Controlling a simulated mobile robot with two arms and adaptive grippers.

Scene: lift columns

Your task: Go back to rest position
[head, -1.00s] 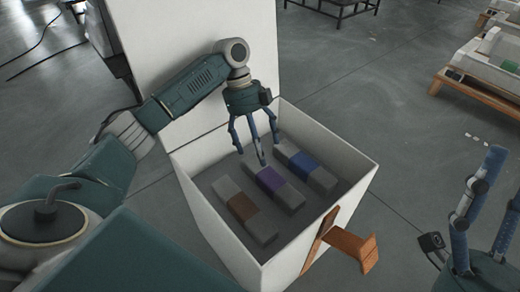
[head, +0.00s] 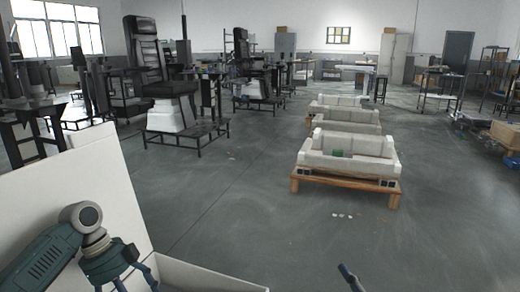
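I see nothing held between the visible parts. Only one finger of my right gripper (head: 350,278) shows at the bottom middle, so its opening is hidden. The inside of the box and its contents are out of view.
A tall white panel (head: 95,185) stands behind my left arm. Black frames with a dark seat (head: 165,88) stand at the left.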

